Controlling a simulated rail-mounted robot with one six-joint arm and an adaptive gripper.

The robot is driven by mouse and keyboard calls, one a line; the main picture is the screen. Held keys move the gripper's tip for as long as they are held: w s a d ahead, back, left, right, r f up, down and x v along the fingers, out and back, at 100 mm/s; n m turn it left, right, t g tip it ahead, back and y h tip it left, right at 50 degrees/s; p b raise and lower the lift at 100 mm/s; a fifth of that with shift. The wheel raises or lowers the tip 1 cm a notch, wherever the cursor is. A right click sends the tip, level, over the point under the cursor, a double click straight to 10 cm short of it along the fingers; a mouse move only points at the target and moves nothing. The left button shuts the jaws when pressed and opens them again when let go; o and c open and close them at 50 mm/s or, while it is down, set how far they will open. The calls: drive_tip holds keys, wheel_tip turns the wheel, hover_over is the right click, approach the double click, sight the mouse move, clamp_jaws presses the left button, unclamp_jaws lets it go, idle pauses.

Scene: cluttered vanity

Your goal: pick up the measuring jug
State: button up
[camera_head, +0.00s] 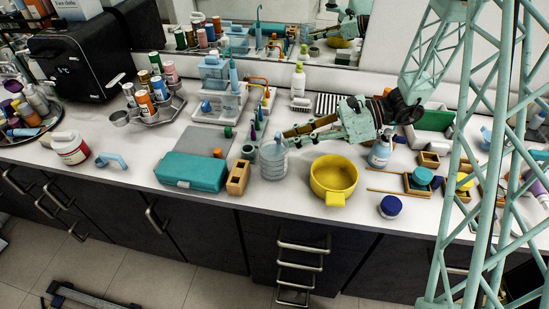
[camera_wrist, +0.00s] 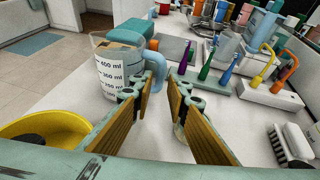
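The measuring jug is clear with a bluish tint and stands upright on the counter in the head view (camera_head: 273,160). In the wrist view the jug (camera_wrist: 112,68) is at upper left, with dark ml markings, and its blue handle extends to the right. My gripper (camera_wrist: 158,92) is open, its two wooden-looking finger pads apart. The handle shows beyond and between the fingertips, partly hidden by the left finger. In the head view my gripper (camera_head: 283,134) reaches in from the right, close to the jug's upper right side. I cannot tell whether it touches the jug.
A yellow pot (camera_head: 334,175) stands just right of the jug. A wooden block (camera_head: 238,178) and a teal case (camera_head: 192,171) are to its left. Toothbrushes in holders (camera_wrist: 230,72) stand behind. A blue-lidded jar (camera_head: 390,207) is near the front edge.

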sight(283, 140)
drive_tip(key=shift+x, duration=1.55)
drive_tip(key=shift+c, duration=0.3)
clamp_jaws()
